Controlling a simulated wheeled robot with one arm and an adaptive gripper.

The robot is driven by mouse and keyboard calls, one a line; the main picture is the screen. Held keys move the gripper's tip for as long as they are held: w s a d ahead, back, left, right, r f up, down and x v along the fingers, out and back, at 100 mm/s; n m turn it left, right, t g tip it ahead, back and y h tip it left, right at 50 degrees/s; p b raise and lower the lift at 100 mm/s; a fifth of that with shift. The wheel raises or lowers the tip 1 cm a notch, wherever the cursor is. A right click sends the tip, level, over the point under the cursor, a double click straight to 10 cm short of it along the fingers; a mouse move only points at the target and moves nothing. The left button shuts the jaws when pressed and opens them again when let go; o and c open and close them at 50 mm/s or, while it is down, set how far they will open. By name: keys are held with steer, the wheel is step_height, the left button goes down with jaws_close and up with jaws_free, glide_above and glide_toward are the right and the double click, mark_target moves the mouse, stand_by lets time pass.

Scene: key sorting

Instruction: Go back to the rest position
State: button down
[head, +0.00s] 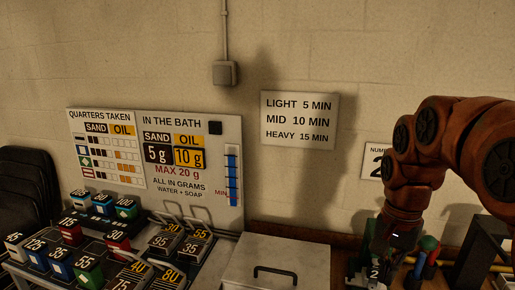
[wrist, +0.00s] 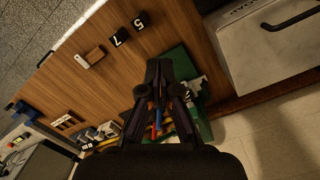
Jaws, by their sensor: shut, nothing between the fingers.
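My arm reaches in from the right in the head view, with my gripper (head: 385,240) pointing down near the wall. In the wrist view my gripper (wrist: 158,66) has its dark fingers together with nothing between them. Below it lies a green board or tray (wrist: 198,92) with a pale marking, partly hidden by the fingers. Red and blue items show between my finger links, too small to name.
A white box (head: 275,262) with a dark handle stands at centre front. Numbered coloured blocks (head: 60,250) fill the left. A wall board (head: 155,160) hangs behind. Dark blocks (wrist: 140,20) lie on the wooden table (wrist: 65,75), which has bare areas.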

steer(key=s+a+f+n, duration=0.3)
steer(key=s+f+n, duration=0.1)
steer(key=s, duration=0.6)
steer(key=s+a+f+n+g, duration=0.1)
steer(key=s+a+f+n, duration=0.3)
steer(key=s+f, duration=0.3)
steer(key=s+n, duration=0.1)
steer(key=s, duration=0.2)
steer(key=shift+s, duration=0.15)
steer(key=shift+f, duration=0.1)
